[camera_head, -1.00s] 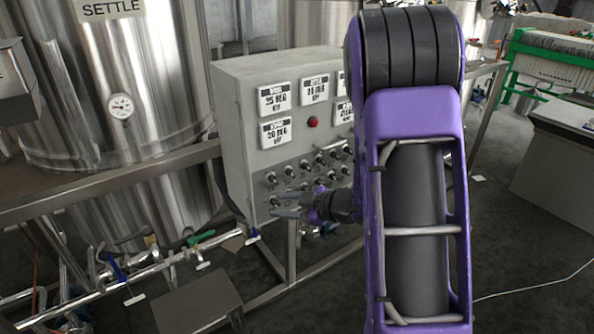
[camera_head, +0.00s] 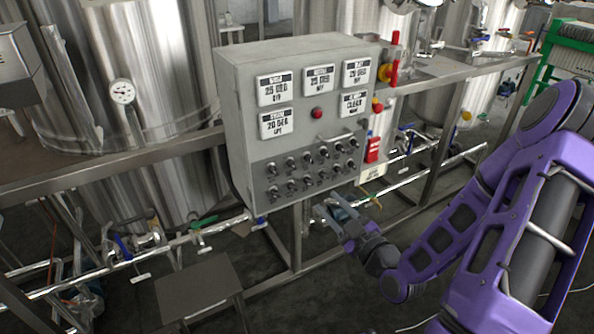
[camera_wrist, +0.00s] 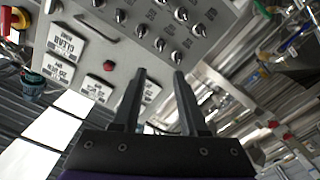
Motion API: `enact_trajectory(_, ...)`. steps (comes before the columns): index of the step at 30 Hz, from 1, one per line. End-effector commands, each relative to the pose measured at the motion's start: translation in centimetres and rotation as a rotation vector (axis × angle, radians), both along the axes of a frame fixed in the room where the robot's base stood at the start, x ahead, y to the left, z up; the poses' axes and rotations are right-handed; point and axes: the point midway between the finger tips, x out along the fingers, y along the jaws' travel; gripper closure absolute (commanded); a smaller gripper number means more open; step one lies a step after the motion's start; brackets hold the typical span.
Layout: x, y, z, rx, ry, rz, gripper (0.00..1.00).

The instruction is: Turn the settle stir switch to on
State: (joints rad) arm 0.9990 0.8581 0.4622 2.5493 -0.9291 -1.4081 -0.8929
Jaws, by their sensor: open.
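The grey control panel (camera_head: 243,130) stands mid-left in the head view, with several small black rotary switches in two rows (camera_head: 307,159) low on its front. Their labels are too small to read, so I cannot tell which one is settle stir. My gripper (camera_head: 328,211) is open and empty, below and in front of the panel's lower right corner, apart from the switches. In the wrist view, my gripper's fingers (camera_wrist: 160,74) spread below the tilted panel face (camera_wrist: 120,55), and switches (camera_wrist: 160,44) show beyond the tips.
White displays (camera_head: 320,79) and a red button (camera_head: 317,113) sit above the switches. A red-handled device (camera_head: 392,75) stands right of the panel. Steel rails and pipes (camera_head: 215,228) run below, with a small metal stand (camera_head: 197,288) in front. A steel tank (camera_head: 165,60) stands left.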

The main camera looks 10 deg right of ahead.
Motion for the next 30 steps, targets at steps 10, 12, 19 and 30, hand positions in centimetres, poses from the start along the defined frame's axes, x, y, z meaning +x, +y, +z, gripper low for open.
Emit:
enact_trajectory(10, 4.9, 1.8, 0.1, 0.002, -0.001, 0.005, 0.57)
enact_trajectory(12, 6.4, 2.3, 0.1, 0.003, -0.001, 0.005, 0.57)
enact_trajectory(19, 11.1, 3.8, 0.0, 0.002, 0.000, 0.004, 0.57)
enact_trajectory(30, 15.6, 5.2, -0.1, 0.001, 0.002, 0.003, 0.57)
